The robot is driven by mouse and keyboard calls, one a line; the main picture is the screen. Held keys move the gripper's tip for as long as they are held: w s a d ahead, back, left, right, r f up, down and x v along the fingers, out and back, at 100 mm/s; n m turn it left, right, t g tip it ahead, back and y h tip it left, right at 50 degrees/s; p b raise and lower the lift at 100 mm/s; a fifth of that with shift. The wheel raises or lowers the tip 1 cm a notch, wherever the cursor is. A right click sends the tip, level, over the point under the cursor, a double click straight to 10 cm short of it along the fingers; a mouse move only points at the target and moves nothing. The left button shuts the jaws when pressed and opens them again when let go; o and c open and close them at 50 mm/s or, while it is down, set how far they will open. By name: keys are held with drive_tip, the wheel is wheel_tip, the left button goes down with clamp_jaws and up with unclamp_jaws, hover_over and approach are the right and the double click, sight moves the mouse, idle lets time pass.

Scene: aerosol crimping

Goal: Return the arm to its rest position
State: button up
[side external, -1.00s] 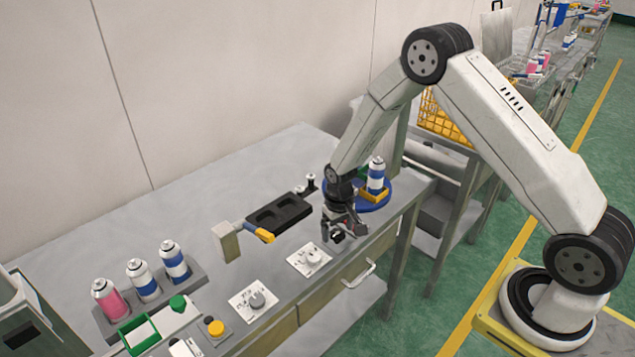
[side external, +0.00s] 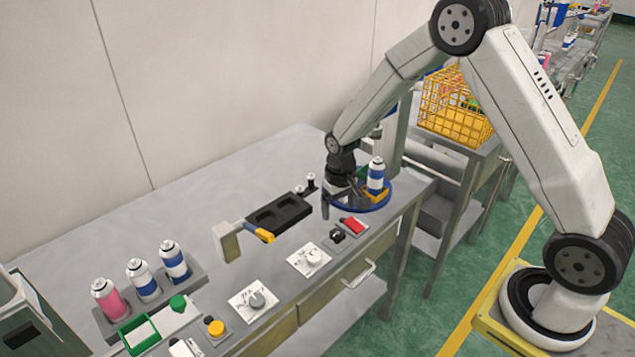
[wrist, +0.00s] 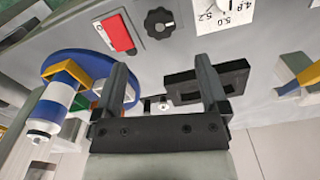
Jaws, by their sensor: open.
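My gripper (side external: 338,207) hangs over the bench near its right end, to the left of the blue round plate (side external: 383,202). In the wrist view my gripper (wrist: 162,85) has its two dark fingers wide apart with nothing between them. A blue and white can (side external: 376,176) stands on the round plate at a yellow holder (side external: 374,195); the can also shows in the wrist view (wrist: 52,103). My arm reaches in from the right, bent at a high elbow.
A red switch (side external: 354,225) and black knob (side external: 338,236) sit at the bench's front edge. A black tray (side external: 279,213) lies left of my gripper. Several cans stand in a grey rack (side external: 195,275). A yellow basket (side external: 455,112) stands behind the arm.

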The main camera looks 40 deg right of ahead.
drive_tip(key=shift+r, duration=0.1)
drive_tip(key=s+a+r+n+t, duration=0.1)
drive_tip(key=s+r, duration=0.4)
drive_tip(key=s, duration=0.3)
drive_tip(key=s+a+r+n+t, duration=0.1)
drive_tip(key=s+a+r, duration=0.1)
drive_tip(key=s+r, duration=0.3)
drive_tip(key=s, duration=0.3)
drive_tip(key=shift+s+a+t, duration=0.2)
drive_tip(key=shift+a+t, duration=0.05)
drive_tip(key=shift+t, duration=0.05)
